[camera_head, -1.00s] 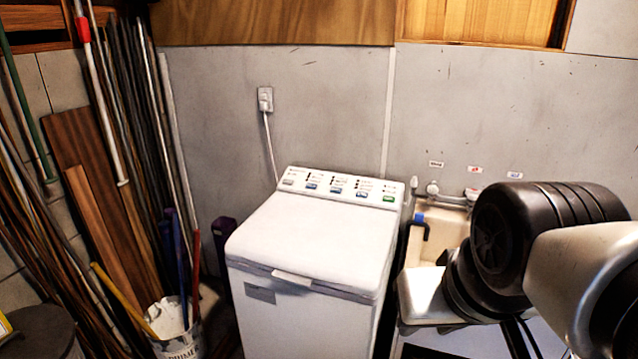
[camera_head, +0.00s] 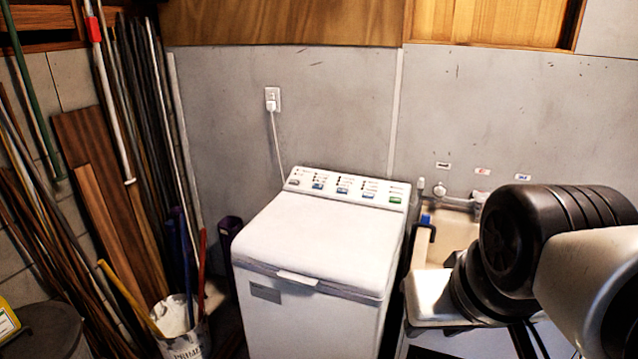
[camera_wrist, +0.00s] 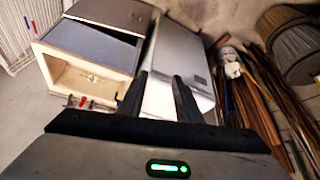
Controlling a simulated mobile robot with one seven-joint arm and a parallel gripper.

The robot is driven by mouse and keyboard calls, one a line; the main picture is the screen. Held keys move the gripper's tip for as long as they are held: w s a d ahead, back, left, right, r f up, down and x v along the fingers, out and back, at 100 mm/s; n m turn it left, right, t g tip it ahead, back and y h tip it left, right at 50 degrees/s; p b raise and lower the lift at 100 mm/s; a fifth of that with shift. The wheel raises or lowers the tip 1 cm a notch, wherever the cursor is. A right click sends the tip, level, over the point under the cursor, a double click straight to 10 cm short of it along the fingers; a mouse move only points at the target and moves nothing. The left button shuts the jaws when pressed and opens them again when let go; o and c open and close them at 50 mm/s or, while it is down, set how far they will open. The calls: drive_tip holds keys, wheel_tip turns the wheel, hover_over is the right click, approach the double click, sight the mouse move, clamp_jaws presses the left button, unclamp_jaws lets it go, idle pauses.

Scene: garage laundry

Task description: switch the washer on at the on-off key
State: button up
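The white top-loading washer (camera_head: 318,240) stands against the grey wall in the head view, its lid closed. Its sloped control panel (camera_head: 345,188) runs along the back edge. The panel has a grey key (camera_head: 294,182) at far left, several blue keys in the middle and a green key (camera_head: 395,200) at far right. The labels are too small to read. The washer also shows in the wrist view (camera_wrist: 180,65), partly behind my gripper (camera_wrist: 161,80). My gripper's two dark fingers are apart and empty. In the head view the gripper is not visible; only my arm shows, at right.
A beige sink (camera_head: 455,235) with taps stands right of the washer, close to my arm. Long poles and boards (camera_head: 110,190) lean at left, with a white bucket (camera_head: 185,330) at their foot. A wall outlet (camera_head: 272,99) with a cord is above the washer.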

idle(0.3)
clamp_jaws()
idle(1.6)
